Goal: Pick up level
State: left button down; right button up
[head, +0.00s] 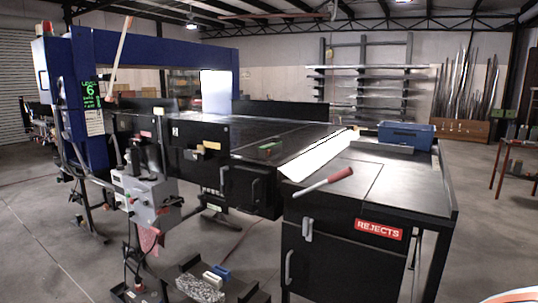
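No object is clearly recognisable as the level. A blue bin (405,134) stands at the bench's far side. Neither of my grippers is in view.
A blue detector arch (155,50) with a green display (91,95) spans the conveyor. A grey control box (148,200) stands in front. Small blocks lie on a low black platform (225,285). A red-framed table (515,148) stands right; floor between is clear.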

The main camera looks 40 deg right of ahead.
aim_at(276, 146)
jog(key=z, duration=1.15)
jog(key=i+z, duration=0.1)
